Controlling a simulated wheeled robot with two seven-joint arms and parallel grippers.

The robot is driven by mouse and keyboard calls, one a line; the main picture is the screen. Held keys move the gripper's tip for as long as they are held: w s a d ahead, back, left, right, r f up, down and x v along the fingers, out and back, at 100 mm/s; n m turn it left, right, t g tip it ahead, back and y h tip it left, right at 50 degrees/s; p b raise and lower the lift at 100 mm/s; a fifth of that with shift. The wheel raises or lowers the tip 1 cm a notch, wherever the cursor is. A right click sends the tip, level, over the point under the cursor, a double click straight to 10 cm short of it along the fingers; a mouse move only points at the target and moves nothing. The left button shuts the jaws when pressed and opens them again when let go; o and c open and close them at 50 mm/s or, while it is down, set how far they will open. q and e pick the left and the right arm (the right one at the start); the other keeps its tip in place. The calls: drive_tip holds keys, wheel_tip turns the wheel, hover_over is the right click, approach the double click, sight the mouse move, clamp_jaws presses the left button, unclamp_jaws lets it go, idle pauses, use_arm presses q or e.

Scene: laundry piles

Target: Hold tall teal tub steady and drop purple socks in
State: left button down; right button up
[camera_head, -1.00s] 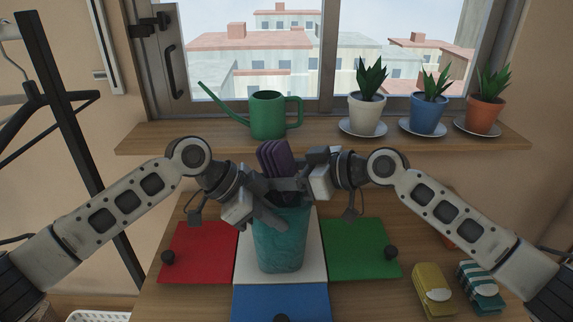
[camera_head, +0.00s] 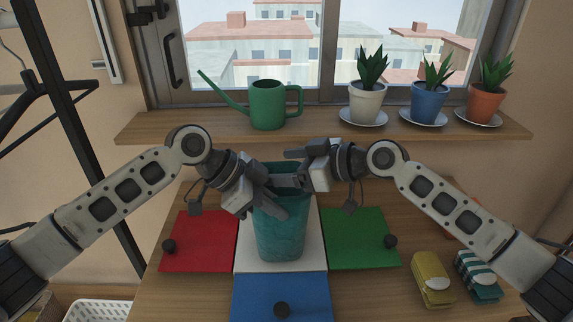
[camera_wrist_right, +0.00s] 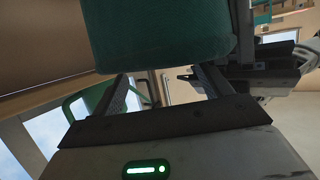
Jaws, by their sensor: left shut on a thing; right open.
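The tall teal tub (camera_head: 280,240) stands upright on the white middle panel. It also fills the top of the right wrist view (camera_wrist_right: 155,35). My left gripper (camera_head: 280,197) is shut on the tub at its near upper part. My right gripper (camera_head: 293,168) is open at the tub's upper right, by the opening, with nothing seen between its fingers in the right wrist view (camera_wrist_right: 163,88). The purple socks are not visible now. The tub's inside is hidden by its wall and my grippers.
Red (camera_head: 200,240), green (camera_head: 360,238) and blue (camera_head: 281,298) panels surround the tub. Yellow (camera_head: 432,278) and teal-striped (camera_head: 478,275) folded bundles lie at the right. A green watering can (camera_head: 267,110) and potted plants stand on the sill behind.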

use_arm(q)
drive_tip(key=shift+f, duration=0.1)
use_arm(e)
drive_tip(key=shift+d+r, duration=0.1)
drive_tip(key=shift+s+d+r, duration=0.35)
drive_tip(key=shift+d+r, duration=0.35)
drive_tip(key=shift+r, duration=0.4)
drive_tip(key=shift+s+d+r, duration=0.4)
drive_tip(key=shift+d+r, duration=0.25)
drive_tip(key=shift+r, duration=0.4)
drive_tip(key=shift+s+d+r, duration=0.35)
drive_tip(key=shift+d+r, duration=0.35)
drive_tip(key=shift+r, duration=0.4)
use_arm(q)
drive_tip(key=c, duration=1.5)
unclamp_jaws()
